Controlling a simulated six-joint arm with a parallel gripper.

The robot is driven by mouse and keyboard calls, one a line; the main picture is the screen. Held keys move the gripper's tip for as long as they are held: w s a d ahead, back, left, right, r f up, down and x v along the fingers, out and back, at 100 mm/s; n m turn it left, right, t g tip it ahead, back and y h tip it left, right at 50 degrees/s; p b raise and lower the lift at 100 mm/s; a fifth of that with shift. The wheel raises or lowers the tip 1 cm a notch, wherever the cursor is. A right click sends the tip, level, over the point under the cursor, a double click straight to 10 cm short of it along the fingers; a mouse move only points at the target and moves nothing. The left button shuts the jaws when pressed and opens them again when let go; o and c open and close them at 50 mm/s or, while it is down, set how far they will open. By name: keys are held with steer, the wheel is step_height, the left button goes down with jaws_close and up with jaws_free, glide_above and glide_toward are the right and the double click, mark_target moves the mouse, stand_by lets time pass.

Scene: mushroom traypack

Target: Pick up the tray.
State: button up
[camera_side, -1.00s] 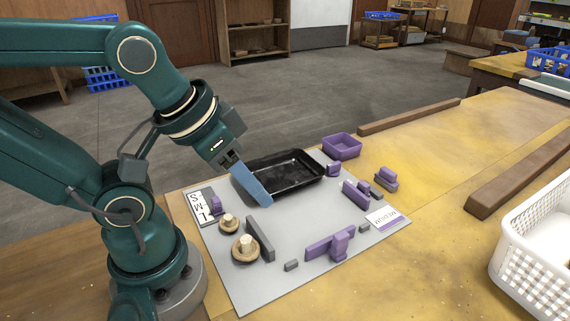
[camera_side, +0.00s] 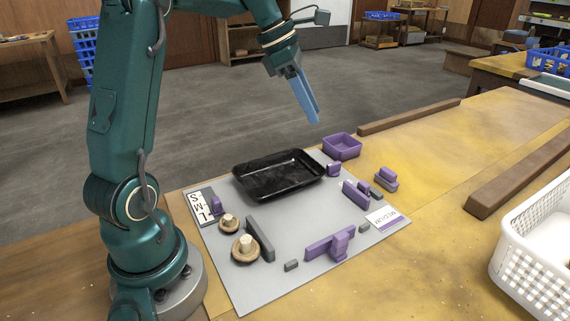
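The black tray (camera_side: 280,187) is a shallow rectangular tray lying at the back of the grey board (camera_side: 310,225). It looks empty. My gripper (camera_side: 314,120) has blue fingers pointing down and slightly right. It is raised above and behind the tray's right end, clear of it. The fingers overlap in this view, so their opening cannot be made out. No object shows at the fingertips.
Two mushrooms (camera_side: 241,247) sit on the board's left. Purple and grey blocks (camera_side: 330,243) stand around the board. A purple bin (camera_side: 341,146) is behind its right corner. Wooden bars (camera_side: 410,117) and a white basket (camera_side: 535,245) lie to the right.

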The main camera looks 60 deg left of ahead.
mark_target(279, 175)
steer(key=s+a+f+n, duration=0.1)
steer(key=a+f+n, duration=0.2)
steer(key=a+f, duration=0.1)
steer(key=s+a+f+n+h, duration=0.1)
steer(key=a+f+n, duration=0.1)
steer(key=a+f, duration=0.3)
steer(key=s+a+f+n, duration=0.1)
steer(key=a+f+n, duration=0.2)
steer(key=a, duration=0.4)
steer(key=shift+s+f+n, duration=0.15)
steer(key=shift+f+n, duration=0.15)
steer(key=shift+f, duration=0.55)
steer(key=shift+x, duration=2.4)
jaws_close()
